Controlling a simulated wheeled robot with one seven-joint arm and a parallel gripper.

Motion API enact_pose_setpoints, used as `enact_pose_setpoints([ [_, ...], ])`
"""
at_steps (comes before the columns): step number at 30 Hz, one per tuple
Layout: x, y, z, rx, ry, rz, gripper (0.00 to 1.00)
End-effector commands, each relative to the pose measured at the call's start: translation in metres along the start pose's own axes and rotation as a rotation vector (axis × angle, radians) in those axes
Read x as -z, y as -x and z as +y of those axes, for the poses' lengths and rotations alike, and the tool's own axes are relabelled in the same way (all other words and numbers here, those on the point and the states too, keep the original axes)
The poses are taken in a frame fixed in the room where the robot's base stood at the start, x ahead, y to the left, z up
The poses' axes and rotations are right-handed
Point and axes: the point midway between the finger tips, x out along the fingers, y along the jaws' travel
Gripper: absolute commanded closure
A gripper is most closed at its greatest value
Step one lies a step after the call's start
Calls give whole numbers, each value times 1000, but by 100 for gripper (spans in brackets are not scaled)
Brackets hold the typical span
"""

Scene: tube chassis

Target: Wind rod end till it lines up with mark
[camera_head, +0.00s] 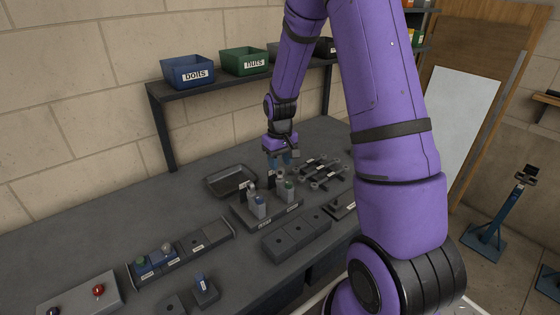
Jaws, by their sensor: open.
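Several grey rod-like parts with round ends (317,172) lie to the right of my gripper. Whether my fingers touch anything cannot be told. Which part is the rod end to be wound, and its mark, are too small to make out.
A shallow black tray (214,193) lies left of the fixture. A long rack (178,262) with small coloured pieces and a dark block with holes (296,236) lie in front. A shelf (230,76) behind bears a blue bin (188,72) and a green bin (244,61). Bare bench (60,255) is at left.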

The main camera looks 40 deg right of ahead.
Motion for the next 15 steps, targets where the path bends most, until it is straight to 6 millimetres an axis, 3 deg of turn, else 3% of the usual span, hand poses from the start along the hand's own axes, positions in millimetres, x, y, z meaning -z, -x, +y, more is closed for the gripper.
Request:
enact_pose_setpoints([
  [8, 0, 0, 0, 0, -184, 0, 58],
  [15, 0, 0, -1, -1, -526, 0, 58],
])
